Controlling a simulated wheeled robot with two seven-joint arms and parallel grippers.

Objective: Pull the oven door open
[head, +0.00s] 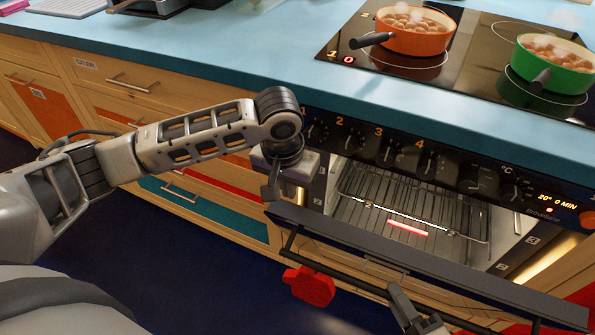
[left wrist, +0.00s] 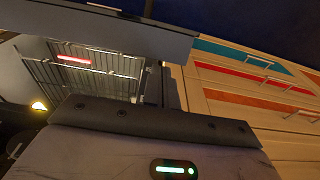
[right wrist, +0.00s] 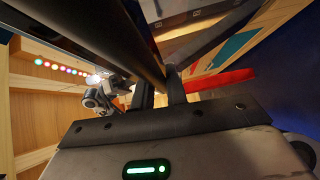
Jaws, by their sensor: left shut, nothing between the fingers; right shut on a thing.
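The oven door (head: 400,258) is partly open, tilted down and outward, so the oven interior with its wire rack (head: 410,205) shows. The dark bar handle (head: 335,262) runs along the door's outer face. My right gripper (head: 402,298) is shut on the handle; in the right wrist view its fingers (right wrist: 160,92) close around the dark bar (right wrist: 135,40). My left gripper (head: 272,188) is shut and empty at the door's upper left corner, by the oven opening's left edge. In the left wrist view its fingers (left wrist: 160,85) are beside the door (left wrist: 120,30); contact is unclear.
A red item (head: 310,286) hangs below the handle's left part. An orange pot (head: 412,38) and a green pot (head: 550,75) stand on the hob above. Drawers with bar handles (head: 132,83) line the left. Dark blue floor (head: 180,265) lies clear in front of them.

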